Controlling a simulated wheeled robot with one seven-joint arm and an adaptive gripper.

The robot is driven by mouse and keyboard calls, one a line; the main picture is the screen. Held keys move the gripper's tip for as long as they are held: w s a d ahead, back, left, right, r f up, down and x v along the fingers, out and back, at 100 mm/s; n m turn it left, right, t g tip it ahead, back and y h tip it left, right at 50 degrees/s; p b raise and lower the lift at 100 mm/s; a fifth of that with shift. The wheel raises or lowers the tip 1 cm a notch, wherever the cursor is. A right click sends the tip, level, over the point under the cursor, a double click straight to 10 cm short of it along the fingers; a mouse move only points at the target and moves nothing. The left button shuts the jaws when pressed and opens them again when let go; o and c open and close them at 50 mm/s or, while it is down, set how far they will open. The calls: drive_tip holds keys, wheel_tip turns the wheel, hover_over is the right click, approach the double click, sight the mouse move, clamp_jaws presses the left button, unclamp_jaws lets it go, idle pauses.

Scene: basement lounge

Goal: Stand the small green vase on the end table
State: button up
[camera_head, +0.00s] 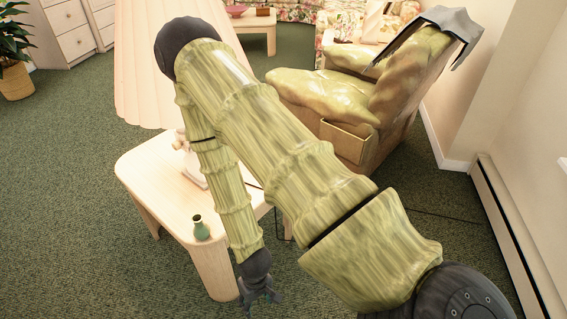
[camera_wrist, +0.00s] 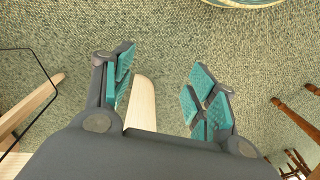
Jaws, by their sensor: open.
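The small green vase (camera_head: 200,228) stands upright on the end table (camera_head: 150,168), near the tabletop's front edge in the head view. My gripper (camera_head: 260,297) hangs to the right of and below the vase in that picture, apart from it. A pale wooden leg (camera_wrist: 142,105) shows behind the fingers there. The vase is not visible in the wrist view.
A lamp with a large pleated shade (camera_head: 145,70) stands on the end table, its base partly behind my arm. A recliner (camera_head: 335,95) is behind my arm. Green carpet (camera_head: 75,215) is clear at left. Wooden furniture legs (camera_wrist: 298,122) show at right in the wrist view.

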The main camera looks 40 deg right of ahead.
drive_tip(key=s+d+f, duration=0.2)
drive_tip(key=s, duration=0.8)
drive_tip(key=shift+h, duration=0.4)
